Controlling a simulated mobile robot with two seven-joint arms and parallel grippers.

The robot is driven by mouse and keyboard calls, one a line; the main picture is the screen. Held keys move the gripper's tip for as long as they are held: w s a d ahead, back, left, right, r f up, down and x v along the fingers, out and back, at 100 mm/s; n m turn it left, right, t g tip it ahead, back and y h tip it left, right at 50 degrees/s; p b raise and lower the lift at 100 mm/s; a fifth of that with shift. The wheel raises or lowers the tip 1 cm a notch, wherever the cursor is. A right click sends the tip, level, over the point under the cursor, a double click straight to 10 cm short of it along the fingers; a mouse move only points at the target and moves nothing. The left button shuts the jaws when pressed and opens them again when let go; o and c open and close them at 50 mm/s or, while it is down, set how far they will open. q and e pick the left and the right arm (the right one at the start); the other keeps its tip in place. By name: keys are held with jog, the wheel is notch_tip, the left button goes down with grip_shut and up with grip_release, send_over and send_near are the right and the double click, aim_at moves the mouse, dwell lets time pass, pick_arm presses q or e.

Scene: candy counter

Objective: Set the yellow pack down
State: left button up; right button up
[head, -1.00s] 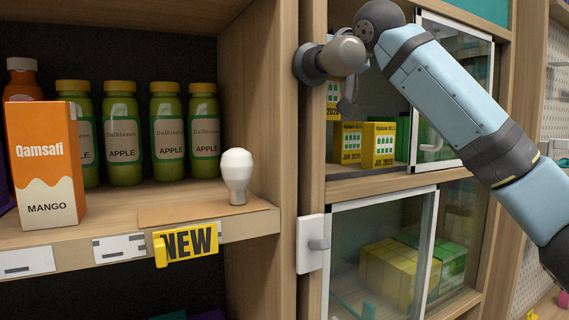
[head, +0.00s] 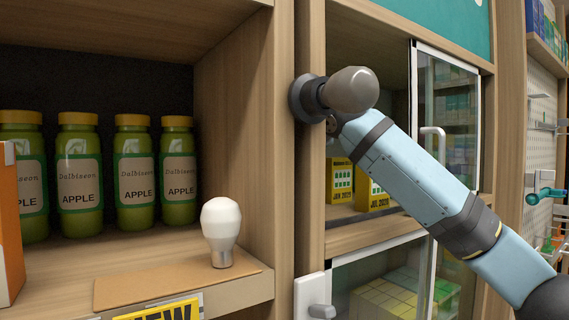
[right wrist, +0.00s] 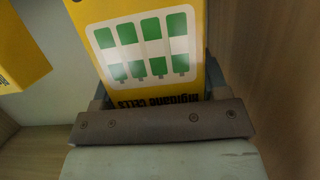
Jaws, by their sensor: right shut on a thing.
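A yellow pack (right wrist: 18,50) also shows at the left of the right wrist view.
A wooden upright (head: 311,215) separates the compartment from the left shelf, which holds several green apple bottles (head: 135,170) and a white-headed object (head: 221,230). A glass door (head: 445,130) with a white handle stands at the right. More packs (head: 390,300) sit behind glass below.

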notch_tip(320, 180, down, 3)
jog(key=shift+a+f, duration=0.1)
jog(key=shift+f, duration=0.05)
jog(key=shift+f, duration=0.1)
jog(key=shift+f, duration=0.1)
jog(key=o, duration=1)
jog(key=shift+s+r, duration=0.1)
jog(key=shift+r, duration=0.1)
jog(key=v, duration=1.2)
